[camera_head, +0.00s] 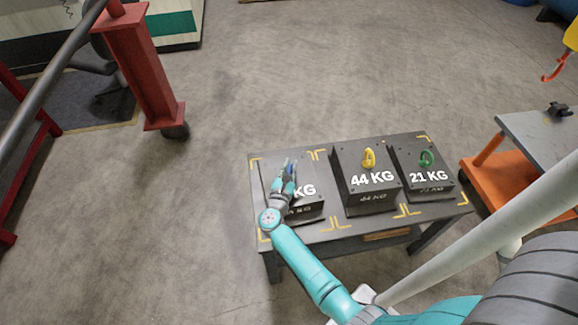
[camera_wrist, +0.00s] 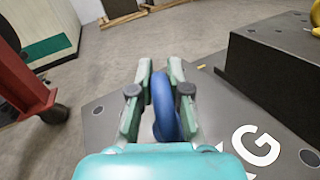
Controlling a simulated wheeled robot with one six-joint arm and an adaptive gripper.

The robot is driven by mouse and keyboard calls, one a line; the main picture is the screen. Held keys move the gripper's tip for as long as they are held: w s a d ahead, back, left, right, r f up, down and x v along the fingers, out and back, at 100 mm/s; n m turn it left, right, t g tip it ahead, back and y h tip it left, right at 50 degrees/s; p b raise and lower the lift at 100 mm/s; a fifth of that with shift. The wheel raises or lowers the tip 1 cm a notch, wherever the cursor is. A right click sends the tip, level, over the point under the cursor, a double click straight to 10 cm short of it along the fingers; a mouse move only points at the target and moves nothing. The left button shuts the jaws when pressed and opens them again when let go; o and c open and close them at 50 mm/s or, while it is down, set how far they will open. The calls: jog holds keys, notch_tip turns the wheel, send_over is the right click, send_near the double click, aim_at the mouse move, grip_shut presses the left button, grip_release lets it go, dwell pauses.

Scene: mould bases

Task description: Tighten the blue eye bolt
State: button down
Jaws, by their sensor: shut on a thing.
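The blue eye bolt (camera_wrist: 166,108) stands on the left mould base (camera_head: 309,207), whose white label is partly hidden by my arm. In the wrist view its ring sits between my gripper's two fingers. My gripper (camera_head: 287,170) is shut on the ring, above the block's top face. In the head view only a small bit of blue (camera_head: 290,174) shows between the fingers. The bolt's shank and thread are hidden, so I cannot tell how deep it sits.
The 44 KG block (camera_head: 348,164) with a yellow eye bolt (camera_head: 369,158) and the 21 KG block (camera_head: 406,166) with a green eye bolt (camera_head: 427,158) stand to the right on the dark table (camera_head: 337,231). A red post (camera_head: 153,80) is at left. An orange-framed cart (camera_head: 492,176) is at right.

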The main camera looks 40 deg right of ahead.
jog(key=m+g+h, duration=0.1)
jog(key=m+g, duration=0.1)
jog(key=g, duration=0.1)
jog(key=m+g+h, duration=0.1)
jog(key=m+g, duration=0.1)
jog(key=g, duration=0.1)
jog(key=m+g, duration=0.2)
jog(key=g, duration=0.2)
jog(key=shift+s+d+r+m+h, duration=0.2)
jog(key=shift+m+h, duration=0.1)
jog(key=shift+h, duration=0.1)
jog(key=shift+s+f+m+g+y, duration=0.1)
jog(key=shift+m+g+y, duration=0.1)
jog(key=shift+m+g, duration=0.65)
jog(key=shift+s+r+m+g+y, duration=0.15)
jog(key=shift+m+g, duration=0.35)
jog(key=shift+g, duration=0.65)
jog(key=shift+s+f+m+g+y, duration=0.15)
jog(key=shift+m+g+y, duration=0.1)
jog(key=shift+m+g, duration=0.6)
jog(key=shift+w+f+m+g+y, duration=0.15)
jog(key=shift+m+g+y, duration=0.35)
jog(key=shift+g, duration=0.65)
jog(key=shift+r+m+g+y, duration=0.3)
jog(key=shift+m+g+y, duration=0.15)
jog(key=shift+g, duration=0.25)
